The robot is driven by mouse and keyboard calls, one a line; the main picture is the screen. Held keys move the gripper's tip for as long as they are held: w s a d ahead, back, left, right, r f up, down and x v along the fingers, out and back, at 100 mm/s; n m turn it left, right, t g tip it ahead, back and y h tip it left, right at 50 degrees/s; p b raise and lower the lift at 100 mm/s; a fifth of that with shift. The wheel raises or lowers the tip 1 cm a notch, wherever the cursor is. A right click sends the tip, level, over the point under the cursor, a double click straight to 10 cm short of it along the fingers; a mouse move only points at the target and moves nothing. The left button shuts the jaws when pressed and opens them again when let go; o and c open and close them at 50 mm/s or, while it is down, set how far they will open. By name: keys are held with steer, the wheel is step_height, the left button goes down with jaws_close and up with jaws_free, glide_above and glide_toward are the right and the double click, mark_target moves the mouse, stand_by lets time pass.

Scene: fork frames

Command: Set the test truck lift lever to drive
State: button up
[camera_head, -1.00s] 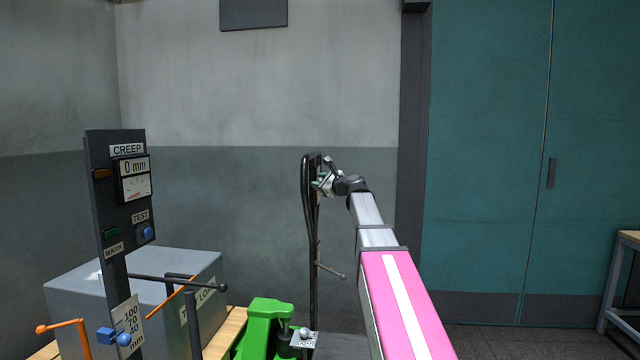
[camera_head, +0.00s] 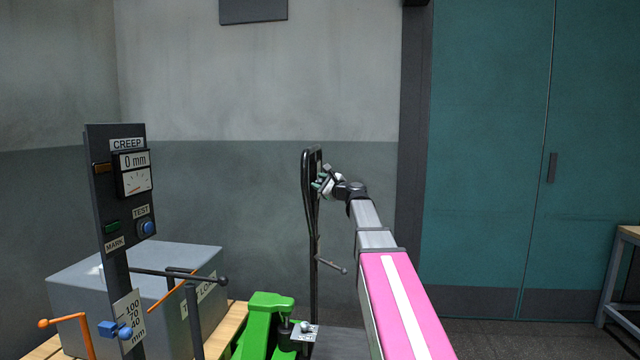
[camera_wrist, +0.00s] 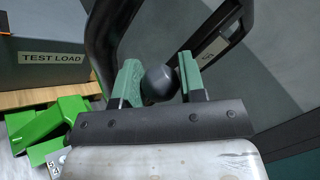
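The green test truck (camera_head: 268,308) stands low at the centre. Its tall dark tiller handle (camera_head: 307,205) rises to a black loop, which also crosses the wrist view (camera_wrist: 103,35). My gripper (camera_head: 324,184) is at the right side of the loop's top. The lever's shaft is mostly hidden. A dark plate with a small pale label (camera_wrist: 210,53), unreadable here, lies just beyond the right finger.
A grey test load box (camera_head: 80,280) sits on wooden planks at left. A dark CREEP gauge post (camera_head: 98,190) reads 0 mm, with orange and black rods nearby. A thin rod with a knob (camera_head: 333,265) juts right below the handle. Teal doors stand at right.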

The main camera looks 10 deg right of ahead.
steer(key=shift+o, duration=0.5)
steer(key=shift+s, duration=0.1)
steer(key=v, duration=1)
steer(key=shift+s+d, duration=0.2)
steer(key=shift+s, duration=0.1)
steer(key=shift+f, duration=0.1)
